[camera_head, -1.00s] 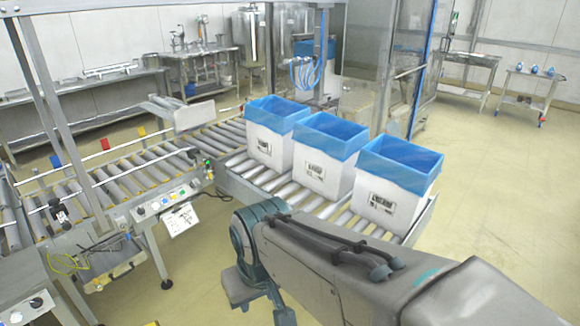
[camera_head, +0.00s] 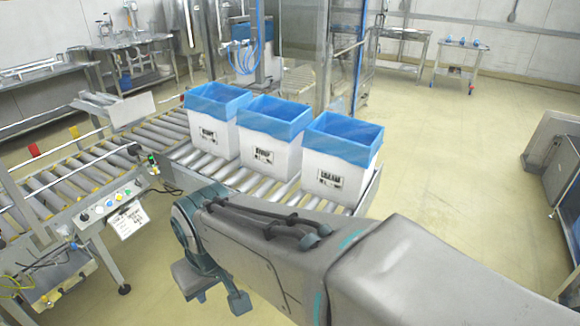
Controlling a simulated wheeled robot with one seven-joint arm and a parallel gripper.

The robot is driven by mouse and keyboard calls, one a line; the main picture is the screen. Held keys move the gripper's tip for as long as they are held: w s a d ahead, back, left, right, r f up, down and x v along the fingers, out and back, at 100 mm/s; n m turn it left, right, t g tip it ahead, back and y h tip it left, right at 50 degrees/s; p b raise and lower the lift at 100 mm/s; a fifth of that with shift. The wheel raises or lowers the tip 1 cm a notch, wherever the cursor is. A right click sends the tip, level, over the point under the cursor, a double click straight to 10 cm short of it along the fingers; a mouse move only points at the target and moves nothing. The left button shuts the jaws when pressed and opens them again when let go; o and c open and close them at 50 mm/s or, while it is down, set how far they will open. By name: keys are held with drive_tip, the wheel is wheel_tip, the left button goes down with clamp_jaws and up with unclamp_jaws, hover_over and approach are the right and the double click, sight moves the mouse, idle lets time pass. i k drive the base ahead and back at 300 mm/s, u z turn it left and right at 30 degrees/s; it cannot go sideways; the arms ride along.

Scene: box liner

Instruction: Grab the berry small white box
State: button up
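Three white boxes with blue liners stand upright in a row on the roller conveyor. The left box (camera_head: 212,135) is farthest back, the middle box (camera_head: 268,150) is beside it, and the right box (camera_head: 338,172) is nearest. Each has a dark printed label on its front. The right label seems to read CREAM and the middle one SYRUP; the left one is too small to read surely. My gripper (camera_head: 212,285) hangs at the lower left end of my arm, in front of the conveyor and apart from the boxes. Its fingers are not clear enough to judge.
The roller conveyor (camera_head: 232,176) runs under the boxes and joins another roller line (camera_head: 80,180) at left. A control panel (camera_head: 112,200) stands in front of that line. A metal post and glass frame rise behind the boxes. The floor (camera_head: 450,150) at right is open.

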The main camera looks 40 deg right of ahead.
sight(211, 107)
drive_tip(key=z, duration=0.1)
drive_tip(key=i, duration=0.4)
drive_tip(key=z, duration=0.5)
drive_tip(key=i, duration=2.55)
drive_tip(key=z, duration=0.05)
